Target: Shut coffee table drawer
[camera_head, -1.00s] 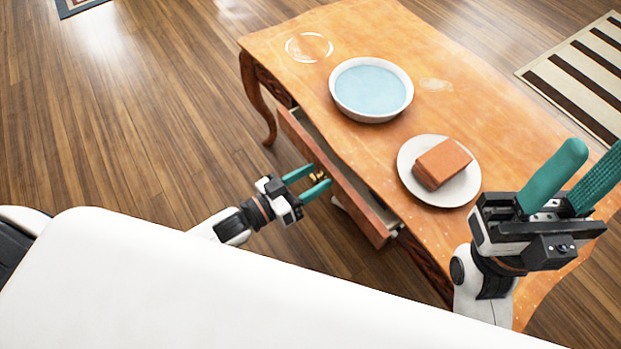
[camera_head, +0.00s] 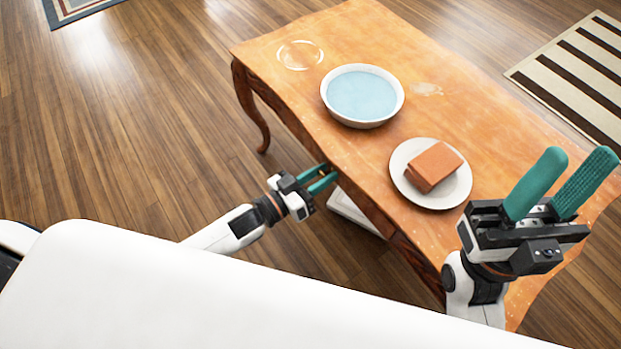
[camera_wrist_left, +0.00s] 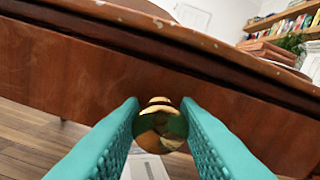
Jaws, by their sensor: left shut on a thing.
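The orange-brown wooden coffee table (camera_head: 335,35) stands across the head view. Its drawer front (camera_wrist_left: 60,65) fills much of the left wrist view and looks level with the table's side in the head view, with no open gap visible. My left gripper (camera_head: 326,178) is at the drawer front, its teal fingers shut on the round brass knob (camera_wrist_left: 160,128), one on each side. The knob is hidden in the head view. My right gripper (camera_head: 578,168) is raised near the table's right end, fingers apart and empty.
On the tabletop are a white bowl (camera_head: 363,96) with pale blue inside and a white plate (camera_head: 455,190) holding a brown block (camera_head: 433,166). A white object (camera_head: 352,212) lies low beside the table. Wooden floor to the left is clear; a striped rug (camera_head: 580,75) lies right.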

